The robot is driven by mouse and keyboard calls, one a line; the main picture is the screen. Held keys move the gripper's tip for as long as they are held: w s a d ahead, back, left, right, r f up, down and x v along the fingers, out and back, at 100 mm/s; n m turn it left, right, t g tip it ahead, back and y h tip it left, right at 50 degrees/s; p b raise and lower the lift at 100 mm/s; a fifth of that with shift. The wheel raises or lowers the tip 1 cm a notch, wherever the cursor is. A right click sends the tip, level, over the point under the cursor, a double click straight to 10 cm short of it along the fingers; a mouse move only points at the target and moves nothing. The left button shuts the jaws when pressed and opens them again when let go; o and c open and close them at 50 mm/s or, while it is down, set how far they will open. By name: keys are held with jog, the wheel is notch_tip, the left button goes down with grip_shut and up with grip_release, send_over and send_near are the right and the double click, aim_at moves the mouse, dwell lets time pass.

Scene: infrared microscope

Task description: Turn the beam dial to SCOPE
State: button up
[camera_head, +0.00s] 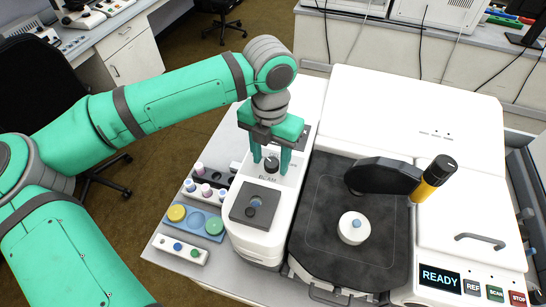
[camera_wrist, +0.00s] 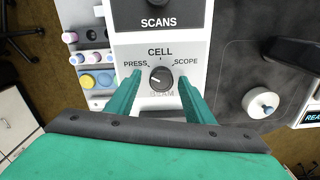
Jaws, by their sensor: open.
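The beam dial (camera_wrist: 161,79) is a dark round knob on the white front panel, with PRESS at its left, CELL above and SCOPE at its right. A pale mark on the knob lies toward its left side, roughly the PRESS side. My gripper (camera_wrist: 159,78) is open, with one green finger left of the dial and one right. Gaps show between the fingers and the knob in the wrist view. In the head view the dial (camera_head: 271,163) sits between the fingertips; whether they touch it is unclear there. The BEAM label below the dial is partly shaded.
The white microscope body (camera_head: 400,105) stands to the right, with a dark stage (camera_head: 318,230), a white round holder (camera_head: 354,228) and a black-and-yellow part (camera_head: 433,178). A READY screen (camera_head: 440,278) is at the front right. Trays with colored caps (camera_head: 205,222) lie left of the dial unit.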

jog(key=shift+d, duration=0.1)
jog(key=shift+c, duration=0.3)
jog(key=c, duration=1)
jog(key=shift+d, duration=0.15)
